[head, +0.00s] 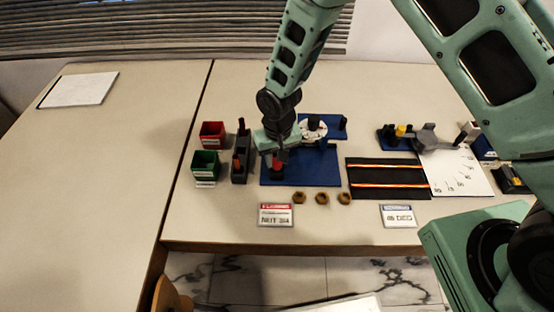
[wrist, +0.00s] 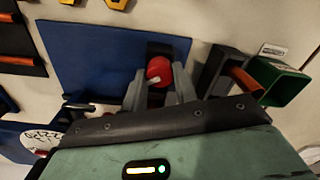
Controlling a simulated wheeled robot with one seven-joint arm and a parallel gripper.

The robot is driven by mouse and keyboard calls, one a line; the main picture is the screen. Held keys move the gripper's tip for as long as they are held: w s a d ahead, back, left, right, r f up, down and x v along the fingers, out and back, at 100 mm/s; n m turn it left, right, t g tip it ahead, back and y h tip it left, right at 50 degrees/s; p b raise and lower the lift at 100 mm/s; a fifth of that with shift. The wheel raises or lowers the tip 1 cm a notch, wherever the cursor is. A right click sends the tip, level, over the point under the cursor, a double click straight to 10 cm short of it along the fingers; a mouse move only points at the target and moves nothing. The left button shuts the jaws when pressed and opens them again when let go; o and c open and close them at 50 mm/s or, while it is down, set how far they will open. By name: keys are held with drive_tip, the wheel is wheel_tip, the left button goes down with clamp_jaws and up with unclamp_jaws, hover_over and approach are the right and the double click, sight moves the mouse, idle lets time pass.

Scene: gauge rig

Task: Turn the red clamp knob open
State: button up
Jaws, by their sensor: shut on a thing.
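The red clamp knob (wrist: 159,71) is a round red cap with a pale pointer mark, on a dark block at the edge of the blue base plate (wrist: 95,55). In the wrist view my gripper (wrist: 160,84) has one grey finger on each side of the knob, shut on it. In the head view my gripper (head: 281,152) reaches down over the blue plate (head: 310,178), and the red knob (head: 276,168) shows just below it. The fingers hide part of the knob's sides.
A red bin (head: 212,132) and a green bin (head: 205,164) stand left of a dark rack (head: 240,160) with red-orange handles. Several brass nuts (head: 322,198) lie in front of the plate. A black mat (head: 388,179) with orange strips lies to the right. The left table is mostly clear.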

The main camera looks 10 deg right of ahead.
drive_tip(key=n+b, duration=0.1)
drive_tip(key=n, duration=0.5)
drive_tip(key=shift+n+b, duration=0.3)
drive_tip(key=shift+b, duration=0.1)
drive_tip(key=n, duration=0.5)
drive_tip(key=shift+a, duration=0.1)
drive_tip(key=shift+n, duration=0.3)
drive_tip(key=o, duration=1)
drive_tip(key=shift+c, duration=0.2)
drive_tip(key=shift+r, duration=0.15)
wheel_tip(320, 180, up, 8)
drive_tip(key=p, duration=0.5)
drive_tip(key=shift+w, duration=0.1)
